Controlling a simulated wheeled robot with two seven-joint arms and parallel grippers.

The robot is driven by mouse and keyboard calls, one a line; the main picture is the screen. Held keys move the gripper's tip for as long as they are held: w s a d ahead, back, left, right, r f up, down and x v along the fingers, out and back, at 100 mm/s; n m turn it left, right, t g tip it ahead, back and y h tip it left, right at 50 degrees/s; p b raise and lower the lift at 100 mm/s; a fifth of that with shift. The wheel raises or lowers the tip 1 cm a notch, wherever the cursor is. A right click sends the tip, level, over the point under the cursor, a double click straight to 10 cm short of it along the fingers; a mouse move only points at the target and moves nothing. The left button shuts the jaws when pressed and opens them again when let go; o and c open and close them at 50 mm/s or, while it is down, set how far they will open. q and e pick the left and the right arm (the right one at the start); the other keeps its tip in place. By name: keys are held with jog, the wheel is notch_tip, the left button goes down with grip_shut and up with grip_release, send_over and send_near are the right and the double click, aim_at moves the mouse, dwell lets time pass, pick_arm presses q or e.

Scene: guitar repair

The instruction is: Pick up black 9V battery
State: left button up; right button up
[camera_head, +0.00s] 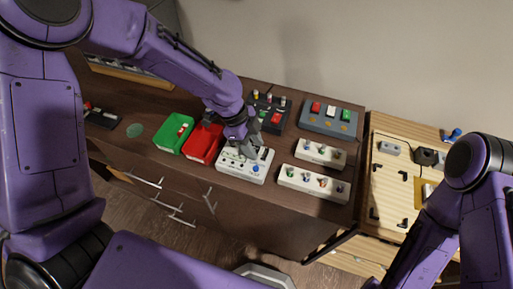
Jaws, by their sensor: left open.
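I cannot clearly make out the black 9V battery in the head view; it may be too small or hidden. My left gripper (240,150) points down, open, over the back of a white control box (229,168) with knobs and a blue button. The gripper covers part of that box. I cannot tell whether its fingers touch anything. My right arm comes in from the right, but its gripper is not in view.
Left of the white box are a red tray (190,152) and a green tray (165,138) with small items. A black pedal box (275,118), a grey pedal box (328,118) and two white pedal boxes (314,183) stand nearby. A light wooden bench (385,185) adjoins at right.

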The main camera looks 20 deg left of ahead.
pick_arm(q)
grip_shut()
jog(key=shift+r, duration=0.15)
